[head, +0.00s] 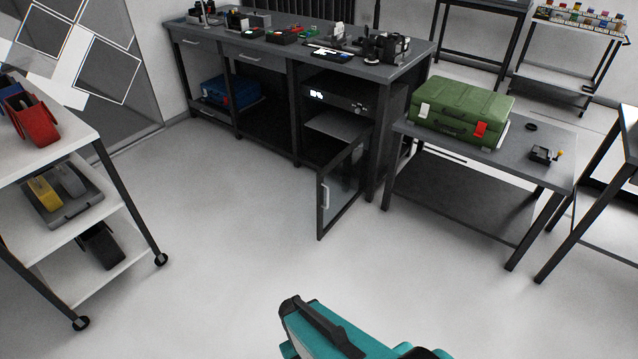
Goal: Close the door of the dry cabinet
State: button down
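The dry cabinet (341,93) is a dark unit under the right end of the workbench, with a small lit display on its upper front. Its glass door (342,187) has a dark frame and stands open, swung out over the floor. The hinge side appears to be at the right. A light upright handle (324,198) is on the door's free edge, nearest me. A shelf (339,125) shows inside the open cabinet. A teal and black part of my arm shows at the bottom edge, well apart from the door. My gripper's fingers cannot be made out.
The floor (235,235) between me and the door is clear. A side table (535,178) with a green case (460,109) stands right of the cabinet. A wheeled cart (95,235) stands at the left. A blue case (230,92) sits under the bench.

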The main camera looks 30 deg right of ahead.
aim_at(321, 231)
jog(key=z, duration=0.15)
jog(key=i, duration=0.9)
jog(key=u, duration=0.55)
jog(key=k, duration=0.9)
jog(key=z, duration=0.15)
jog(key=i, duration=0.35)
jog(key=u, duration=0.05)
